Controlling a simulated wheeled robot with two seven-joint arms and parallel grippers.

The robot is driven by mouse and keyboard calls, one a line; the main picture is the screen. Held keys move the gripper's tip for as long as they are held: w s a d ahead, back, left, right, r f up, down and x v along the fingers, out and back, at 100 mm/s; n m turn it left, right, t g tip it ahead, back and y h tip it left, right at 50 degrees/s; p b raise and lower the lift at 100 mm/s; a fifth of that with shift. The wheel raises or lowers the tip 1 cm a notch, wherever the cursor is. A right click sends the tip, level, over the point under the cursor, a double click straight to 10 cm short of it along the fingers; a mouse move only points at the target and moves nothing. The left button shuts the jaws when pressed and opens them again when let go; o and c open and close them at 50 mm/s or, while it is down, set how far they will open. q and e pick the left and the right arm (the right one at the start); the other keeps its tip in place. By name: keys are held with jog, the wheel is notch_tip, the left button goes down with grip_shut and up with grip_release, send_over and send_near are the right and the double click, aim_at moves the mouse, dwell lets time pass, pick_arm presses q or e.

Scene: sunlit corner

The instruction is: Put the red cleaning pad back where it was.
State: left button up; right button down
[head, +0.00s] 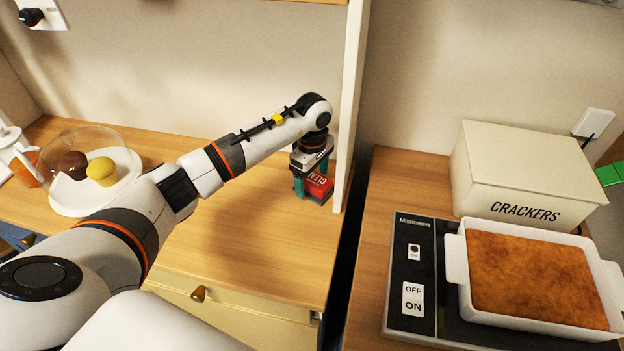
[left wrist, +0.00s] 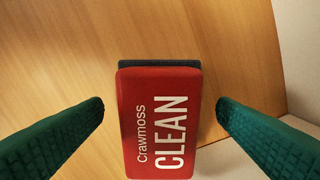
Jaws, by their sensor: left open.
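The red cleaning pad (head: 320,184) with a dark base sits at the right end of the left wooden counter, next to a white upright panel. In the left wrist view the pad (left wrist: 162,125) shows the words "Crawmoss CLEAN". My left gripper (head: 312,178) is open and points down over the pad. Its green fingers (left wrist: 160,107) stand on either side of the pad, with a gap on both sides. Part of the pad is hidden by the gripper in the head view. My right gripper is not in view.
The white panel (head: 350,105) rises close to the right of the gripper. A glass dome (head: 97,148) over a plate stands at the left. Across a narrow gap, the right counter holds a crackers box (head: 525,170) and a baking dish (head: 455,258) on a dark appliance (head: 408,322).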

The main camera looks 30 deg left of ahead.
aim_at(312, 178)
pick_arm(q)
notch_tip(312, 178, up, 11)
jog(key=b, duration=0.2)
jog(key=shift+f, duration=0.1)
dwell(0.5)
